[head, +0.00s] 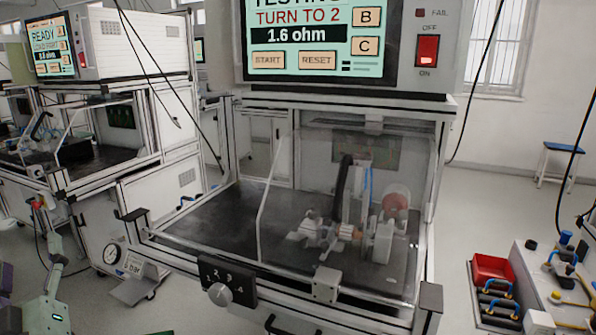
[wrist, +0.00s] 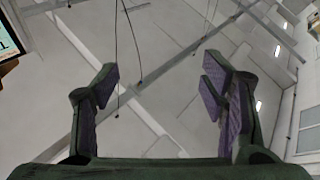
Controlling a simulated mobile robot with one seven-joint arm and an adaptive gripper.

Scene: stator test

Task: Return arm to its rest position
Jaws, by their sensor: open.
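My gripper (wrist: 160,88) shows in the wrist view with its two dark green fingers and purple pads wide apart. Nothing is between the fingers. It points up toward the pale ceiling with beams and hanging cables. In the head view, green arm parts show at the lower left edge, left of the near test bench (head: 150,238) and apart from it. I cannot make out the gripper's fingers there.
The near bench's screen (head: 315,38) reads "TURN TO 2" and "1.6 ohm". A clear cover (head: 285,200) stands over a fixture. A knob (head: 220,294) is on the front. Another bench (head: 92,172) stands left. A red bin (head: 492,268) is right.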

